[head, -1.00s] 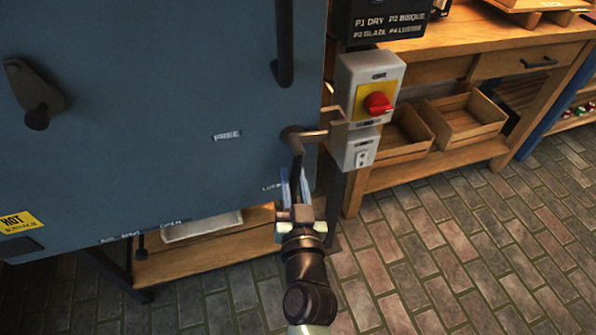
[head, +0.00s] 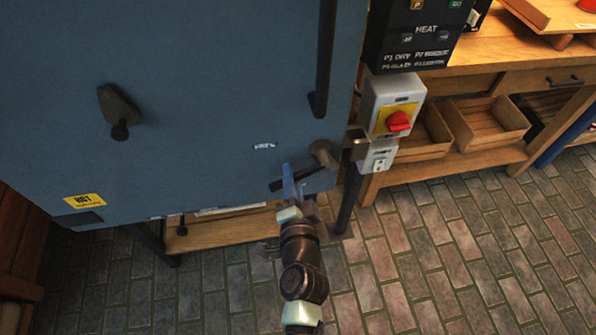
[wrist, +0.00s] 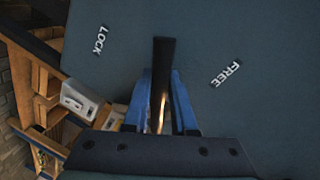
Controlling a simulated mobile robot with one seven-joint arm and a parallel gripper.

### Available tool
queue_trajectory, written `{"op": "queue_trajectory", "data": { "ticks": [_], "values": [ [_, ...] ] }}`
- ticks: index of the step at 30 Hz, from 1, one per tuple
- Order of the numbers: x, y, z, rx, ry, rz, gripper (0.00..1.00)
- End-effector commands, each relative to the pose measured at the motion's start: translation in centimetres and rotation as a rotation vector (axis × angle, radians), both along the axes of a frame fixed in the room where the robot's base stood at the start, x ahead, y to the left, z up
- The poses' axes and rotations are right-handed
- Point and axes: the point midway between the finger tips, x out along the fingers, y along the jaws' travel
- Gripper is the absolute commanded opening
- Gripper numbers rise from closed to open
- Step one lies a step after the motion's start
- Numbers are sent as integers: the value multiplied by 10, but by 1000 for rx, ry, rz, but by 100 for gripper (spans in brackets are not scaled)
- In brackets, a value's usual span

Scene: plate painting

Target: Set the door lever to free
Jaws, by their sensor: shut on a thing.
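The door lever (head: 309,174) is a dark bar on the blue door (head: 215,60), with its pivot at the door's lower right. It points left and slightly down from the pivot. My gripper (head: 291,188) is shut on the lever. In the wrist view the dark lever (wrist: 163,58) stands between my blue fingers (wrist: 163,95), pointing between the LOCK label (wrist: 100,40) and the FREE label (wrist: 228,74). The FREE label (head: 264,146) also shows in the head view, above the lever's end. My fingers hide part of the lever.
A switch box with a red knob (head: 398,121) is mounted just right of the door. A long vertical handle (head: 325,60) and a dark latch (head: 119,112) are on the door. A wooden workbench (head: 480,80) with trays stands at the right. The brick floor in front is clear.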

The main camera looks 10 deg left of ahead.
Motion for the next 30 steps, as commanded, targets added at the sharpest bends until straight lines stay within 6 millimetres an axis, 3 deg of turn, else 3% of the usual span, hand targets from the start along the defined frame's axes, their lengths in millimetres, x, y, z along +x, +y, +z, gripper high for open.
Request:
{"op": "queue_trajectory", "data": {
  "ticks": [1,15,30],
  "values": [
    [0,2,9,43,13,1,0],
    [-2,8,32,377,120,0,0],
    [-2,8,38,485,154,0,0]
  ]
}}
